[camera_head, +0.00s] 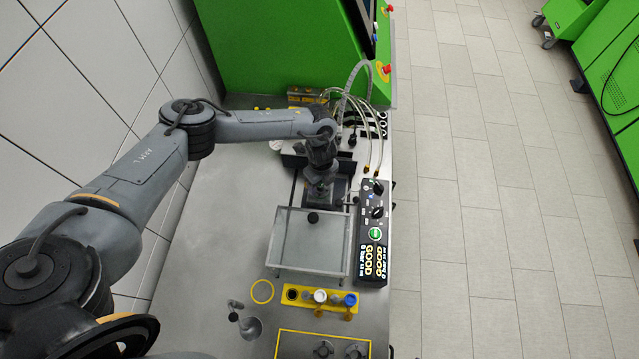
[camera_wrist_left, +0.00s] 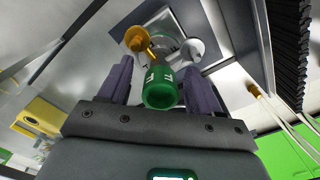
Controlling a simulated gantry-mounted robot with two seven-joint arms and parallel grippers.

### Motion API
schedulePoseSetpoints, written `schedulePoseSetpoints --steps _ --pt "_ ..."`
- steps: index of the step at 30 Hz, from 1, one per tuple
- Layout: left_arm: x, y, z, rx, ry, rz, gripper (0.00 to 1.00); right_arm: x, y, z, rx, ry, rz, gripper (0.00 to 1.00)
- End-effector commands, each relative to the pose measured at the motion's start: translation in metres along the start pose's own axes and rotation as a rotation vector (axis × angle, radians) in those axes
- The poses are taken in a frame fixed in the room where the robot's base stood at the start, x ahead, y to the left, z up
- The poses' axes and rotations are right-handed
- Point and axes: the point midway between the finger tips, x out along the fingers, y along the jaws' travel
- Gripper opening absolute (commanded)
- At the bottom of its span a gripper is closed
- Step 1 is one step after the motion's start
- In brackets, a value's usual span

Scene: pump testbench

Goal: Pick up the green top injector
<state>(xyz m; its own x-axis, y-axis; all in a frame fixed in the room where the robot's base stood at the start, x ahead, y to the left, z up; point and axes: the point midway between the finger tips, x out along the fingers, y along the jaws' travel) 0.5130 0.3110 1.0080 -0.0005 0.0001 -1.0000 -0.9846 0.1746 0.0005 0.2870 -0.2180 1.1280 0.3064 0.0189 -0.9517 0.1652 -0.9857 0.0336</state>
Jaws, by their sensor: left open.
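The green top injector (camera_wrist_left: 160,88) shows in the left wrist view as a green cylinder with white marks, standing at the metal fixture with a yellow-orange part and a pale part beside its far end. My left gripper (camera_wrist_left: 157,72) is open, with one dark finger on each side of the injector. Whether the fingers touch it I cannot tell. In the head view my left gripper (camera_head: 320,184) reaches down over the fixture behind the clear cover, and mostly hides the injector. My right gripper is in neither view.
The clear cover (camera_head: 287,247) with a black knob lies just in front of the gripper. A control box (camera_head: 374,240) reading GOOD stands to the right. Hoses (camera_head: 349,83) arc behind the fixture. A yellow rack (camera_head: 292,302) sits nearer. The left part of the bench (camera_head: 225,215) is clear.

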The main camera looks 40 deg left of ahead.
Motion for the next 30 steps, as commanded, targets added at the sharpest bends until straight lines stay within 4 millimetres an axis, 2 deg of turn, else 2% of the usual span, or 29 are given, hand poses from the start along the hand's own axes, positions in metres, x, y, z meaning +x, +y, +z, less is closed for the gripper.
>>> schedulePoseSetpoints --steps 5,6,18,26,30 --pt "0.0002 -0.0001 -0.0003 0.001 0.0 0.0 0.64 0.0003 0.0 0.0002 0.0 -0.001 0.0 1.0" --pt "0.0001 -0.0001 -0.0003 0.001 0.0 0.0 0.61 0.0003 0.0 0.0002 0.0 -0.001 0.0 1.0" --pt "0.0001 0.0001 -0.0001 0.001 0.0 0.0 0.0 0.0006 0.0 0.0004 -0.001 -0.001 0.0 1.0" --pt "-0.0005 -0.0002 0.0002 0.0 -0.001 0.0 0.0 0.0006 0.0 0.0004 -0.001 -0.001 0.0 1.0" --pt "-0.0073 -0.0005 -0.0002 0.002 0.001 -0.001 0.0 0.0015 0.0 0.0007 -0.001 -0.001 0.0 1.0"
